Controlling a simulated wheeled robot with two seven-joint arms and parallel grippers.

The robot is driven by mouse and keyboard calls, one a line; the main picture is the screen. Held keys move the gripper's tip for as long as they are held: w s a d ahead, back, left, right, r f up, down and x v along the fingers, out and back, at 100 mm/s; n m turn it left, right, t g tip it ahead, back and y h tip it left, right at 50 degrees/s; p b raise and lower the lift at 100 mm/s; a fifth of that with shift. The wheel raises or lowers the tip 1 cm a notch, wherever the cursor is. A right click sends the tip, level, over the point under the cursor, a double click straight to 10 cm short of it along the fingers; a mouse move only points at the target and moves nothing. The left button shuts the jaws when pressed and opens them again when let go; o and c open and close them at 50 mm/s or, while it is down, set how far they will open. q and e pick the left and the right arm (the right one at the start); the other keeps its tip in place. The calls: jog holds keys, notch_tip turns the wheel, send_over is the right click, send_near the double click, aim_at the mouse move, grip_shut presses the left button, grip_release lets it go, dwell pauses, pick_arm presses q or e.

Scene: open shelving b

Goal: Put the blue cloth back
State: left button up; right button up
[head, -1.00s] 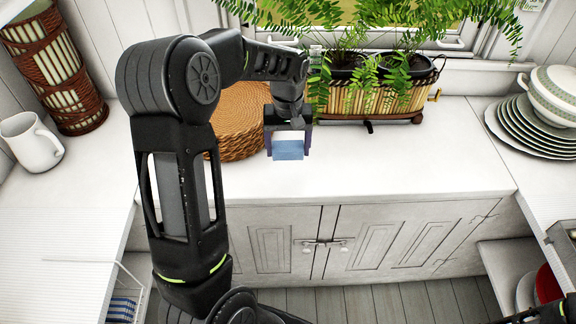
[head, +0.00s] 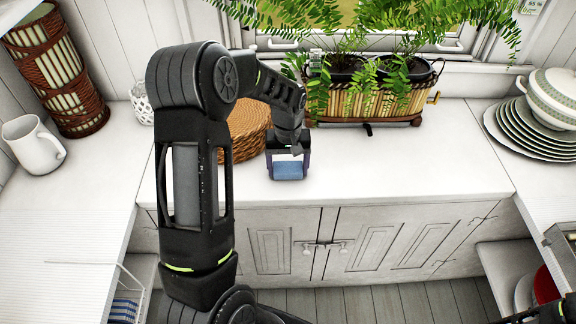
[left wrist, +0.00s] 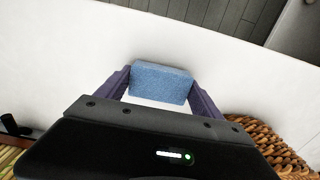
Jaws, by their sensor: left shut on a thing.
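The blue cloth (head: 288,170) is a small folded block between the fingers of my left gripper (head: 288,172), over the white counter near its front edge. In the left wrist view the blue cloth (left wrist: 160,82) sits between the two purple fingertips (left wrist: 160,86), which are shut on it. Whether the cloth touches the counter is hard to tell. Only a dark bit at the lower right edge of the head view may belong to my right arm; its gripper does not show.
A round woven stack (head: 246,130) stands behind and left of the gripper. A planter with ferns (head: 365,103) is at the back. A white mug (head: 34,145) is at left, and stacked plates (head: 527,130) are at right. The counter (head: 420,165) right of the gripper is clear.

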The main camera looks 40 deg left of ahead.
aim_at(288, 167)
pick_arm(q)
jog(key=shift+f, duration=0.1)
jog(key=o, duration=0.8)
jog(key=shift+f, duration=0.1)
jog(key=o, duration=0.5)
notch_tip(288, 167, up, 12)
jog(key=b, duration=0.1)
jog(key=shift+r, duration=0.25)
